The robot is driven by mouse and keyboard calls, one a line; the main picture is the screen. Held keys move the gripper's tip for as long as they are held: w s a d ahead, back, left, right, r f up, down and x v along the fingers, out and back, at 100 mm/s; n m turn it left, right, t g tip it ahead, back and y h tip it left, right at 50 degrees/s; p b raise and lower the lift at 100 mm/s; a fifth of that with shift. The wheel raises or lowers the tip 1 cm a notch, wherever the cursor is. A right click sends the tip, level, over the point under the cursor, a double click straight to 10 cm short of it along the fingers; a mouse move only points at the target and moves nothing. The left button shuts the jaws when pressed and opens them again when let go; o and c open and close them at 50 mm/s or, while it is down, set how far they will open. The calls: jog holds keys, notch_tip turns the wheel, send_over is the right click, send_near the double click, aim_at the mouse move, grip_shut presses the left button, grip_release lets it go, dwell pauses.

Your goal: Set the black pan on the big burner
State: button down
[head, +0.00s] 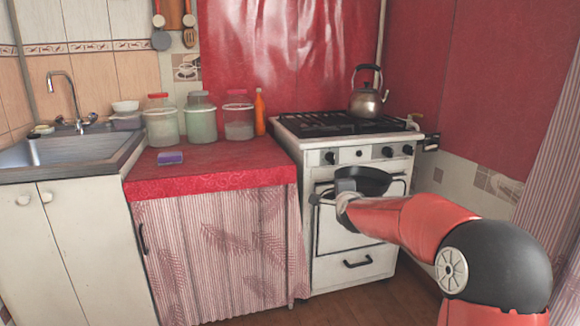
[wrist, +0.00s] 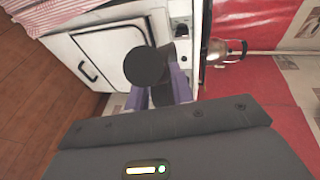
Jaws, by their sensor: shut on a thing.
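The black pan (head: 366,179) is in front of the stove, held in the air below the level of the cooktop. My gripper (wrist: 168,88) is shut on it; the purple fingers show in the wrist view, with the dark round pan (wrist: 147,67) just beyond them. The exact grip point is partly hidden by my wrist in the head view. The white stove (head: 345,157) has a black grate (head: 335,124) on top. The separate burners under the grate are too small to tell apart, so I cannot tell which is the big burner.
A metal kettle (head: 367,98) stands at the back right of the cooktop; it also shows in the wrist view (wrist: 222,50). The front and left of the grate look clear. An orange bottle (head: 259,112) and several jars stand on the red counter (head: 220,165) to the left.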

jog(key=s+f, duration=0.6)
jog(key=f, duration=0.4)
jog(key=s+d+f, duration=0.1)
jog(key=s+f, duration=0.5)
jog(key=f, duration=0.5)
jog(key=s+f, duration=0.6)
jog(key=f, duration=0.4)
jog(key=shift+d+f, duration=0.15)
jog(key=shift+d, duration=0.05)
